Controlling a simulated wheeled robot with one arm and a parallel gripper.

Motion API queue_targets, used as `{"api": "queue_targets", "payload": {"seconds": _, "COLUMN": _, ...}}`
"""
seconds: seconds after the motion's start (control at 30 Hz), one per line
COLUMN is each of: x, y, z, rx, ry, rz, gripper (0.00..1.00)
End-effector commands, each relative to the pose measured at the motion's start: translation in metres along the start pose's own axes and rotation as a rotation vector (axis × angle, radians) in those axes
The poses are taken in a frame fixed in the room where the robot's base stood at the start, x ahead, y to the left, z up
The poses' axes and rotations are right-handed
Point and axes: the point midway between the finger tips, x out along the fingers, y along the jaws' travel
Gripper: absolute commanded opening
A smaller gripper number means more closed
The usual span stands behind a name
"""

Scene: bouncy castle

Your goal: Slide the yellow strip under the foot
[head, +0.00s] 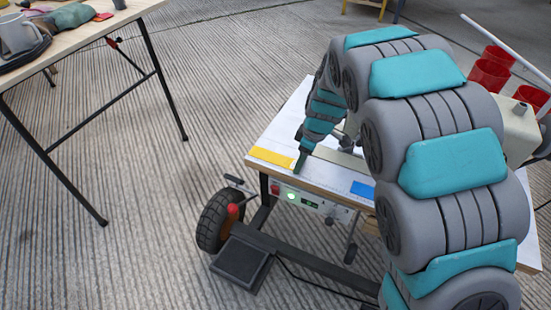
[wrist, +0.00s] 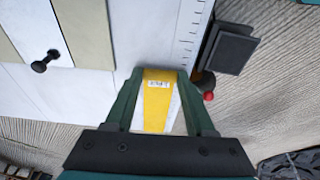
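The yellow strip (head: 272,157) lies flat at the front left edge of the white work table (head: 285,131). My gripper (head: 299,163) points down at the strip's right end. In the wrist view the yellow strip (wrist: 157,102), with a small printed label, shows between the two fingers of my gripper (wrist: 161,75). The fingers are apart, one on each side of it. White surface shows beside the strip nearer the palm. At the tips the fingers are very close to its edges; I cannot tell whether they touch. The foot is hidden behind my arm.
A blue piece (head: 362,190) lies on the table's front edge, right of my gripper. A control box (head: 308,202) hangs below that edge. A dark pedal (head: 242,262) sits below. A wooden table (head: 75,35) stands at left; red cups (head: 490,72) are at right.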

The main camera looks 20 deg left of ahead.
Motion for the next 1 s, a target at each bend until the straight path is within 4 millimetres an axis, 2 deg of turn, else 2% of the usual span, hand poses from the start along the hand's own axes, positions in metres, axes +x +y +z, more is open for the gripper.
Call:
{"api": "queue_targets", "payload": {"seconds": 0.03, "x": 0.000, "y": 0.000, "z": 0.000, "rx": 0.000, "ry": 0.000, "rz": 0.000, "gripper": 0.38}}
{"api": "queue_targets", "payload": {"seconds": 0.17, "x": 0.000, "y": 0.000, "z": 0.000, "rx": 0.000, "ry": 0.000, "rz": 0.000, "gripper": 0.23}}
{"api": "queue_targets", "payload": {"seconds": 0.63, "x": -0.001, "y": 0.000, "z": 0.000, "rx": 0.000, "ry": 0.000, "rz": 0.000, "gripper": 0.23}}
{"api": "queue_targets", "payload": {"seconds": 1.0, "x": -0.013, "y": 0.000, "z": -0.003, "rx": -0.001, "ry": 0.001, "rz": 0.001, "gripper": 0.23}}
